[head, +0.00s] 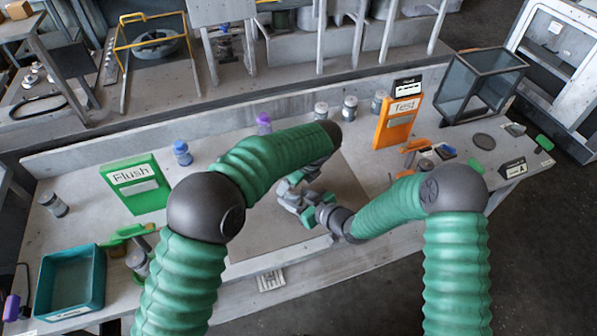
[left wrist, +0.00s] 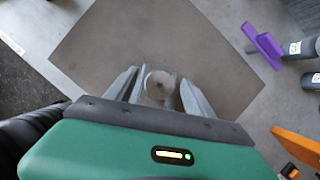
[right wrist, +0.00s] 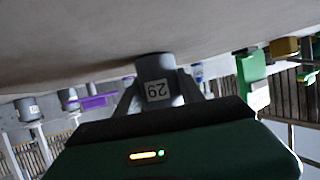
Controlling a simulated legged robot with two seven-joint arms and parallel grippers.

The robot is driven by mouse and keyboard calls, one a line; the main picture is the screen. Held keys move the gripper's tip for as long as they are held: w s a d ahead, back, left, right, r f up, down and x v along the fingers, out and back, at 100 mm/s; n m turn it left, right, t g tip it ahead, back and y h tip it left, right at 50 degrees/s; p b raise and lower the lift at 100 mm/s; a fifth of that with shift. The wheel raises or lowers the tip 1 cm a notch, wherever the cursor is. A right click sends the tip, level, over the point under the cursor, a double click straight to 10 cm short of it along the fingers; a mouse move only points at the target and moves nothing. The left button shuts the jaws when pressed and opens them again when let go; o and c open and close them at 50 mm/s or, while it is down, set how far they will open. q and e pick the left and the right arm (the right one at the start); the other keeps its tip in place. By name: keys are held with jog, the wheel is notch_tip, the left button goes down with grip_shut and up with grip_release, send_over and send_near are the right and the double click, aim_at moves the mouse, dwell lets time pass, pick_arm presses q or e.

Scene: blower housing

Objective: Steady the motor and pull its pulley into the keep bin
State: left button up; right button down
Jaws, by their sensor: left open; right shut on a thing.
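The motor (right wrist: 158,88) is a grey cylinder with a "29" label in the right wrist view. My right gripper (right wrist: 160,98) is shut on its sides; it also shows in the head view (head: 298,202). In the left wrist view a round grey top (left wrist: 159,85), apparently the pulley on the motor, lies between the fingers of my left gripper (left wrist: 160,92). That gripper is open, with a finger on each side; contact cannot be told. In the head view my grippers and left arm largely hide the motor. A teal bin (head: 100,275) stands at the front left; its label is unreadable.
A green "Flush" sign (head: 135,178) and an orange "Test" sign (head: 398,122) stand on the bench. Several small cylinders line the back, with a purple part (head: 264,120) nearby. A glass-sided box (head: 480,85) stands at the back right. The mat (head: 345,185) around the grippers is mostly clear.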

pick_arm(q)
jog(key=shift+w+a+f, duration=0.15)
jog(key=shift+f, duration=0.35)
grip_shut()
jog(key=shift+r, duration=0.1)
dwell(0.4)
jog(key=shift+r, duration=0.9)
pick_arm(e)
jog(key=shift+w+d, duration=0.1)
pick_arm(q)
jog(key=shift+r, duration=0.15)
